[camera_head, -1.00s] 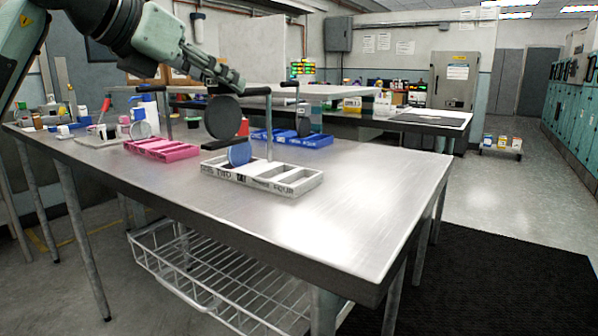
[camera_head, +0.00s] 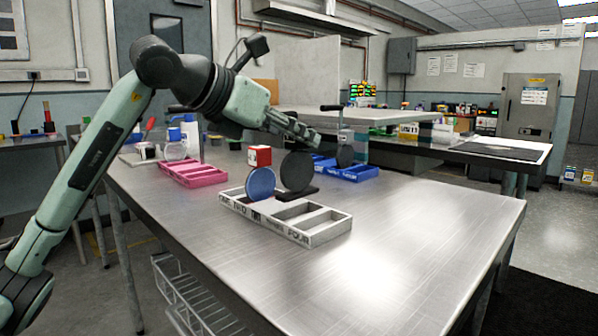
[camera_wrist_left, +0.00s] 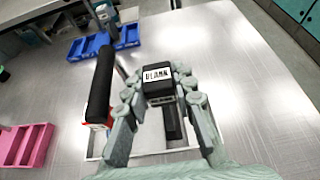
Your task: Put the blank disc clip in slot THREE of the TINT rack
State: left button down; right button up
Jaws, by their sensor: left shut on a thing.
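My left gripper (camera_head: 305,133) is shut on the black top block of the blank disc clip, whose BLANK label (camera_wrist_left: 158,73) shows between the fingers in the left wrist view. The clip's dark grey round disc (camera_head: 297,172) hangs upright below the gripper, with a black foot under it. It is over the far side of the white rack (camera_head: 322,237), and I cannot tell whether the foot touches it. The rack's front carries slot words including TWO and FOUR; its name is not legible. A blue disc clip (camera_head: 261,183) stands upright in the rack's left part. My right gripper is not in view.
A pink rack (camera_head: 196,175) stands at left and a blue rack (camera_head: 352,173) behind, with a clip and a black-topped handle. A black handle (camera_wrist_left: 101,85) rises close left of my gripper in the wrist view. The table's right side is clear.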

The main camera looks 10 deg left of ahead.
aim_at(286, 158)
pick_arm(q)
notch_tip(286, 158, down, 4)
jog(key=shift+r, duration=0.15)
jog(key=shift+f, duration=0.4)
jog(key=shift+f+b, duration=0.1)
jog(key=shift+b, duration=0.2)
jog(key=c, duration=1.3)
grip_release()
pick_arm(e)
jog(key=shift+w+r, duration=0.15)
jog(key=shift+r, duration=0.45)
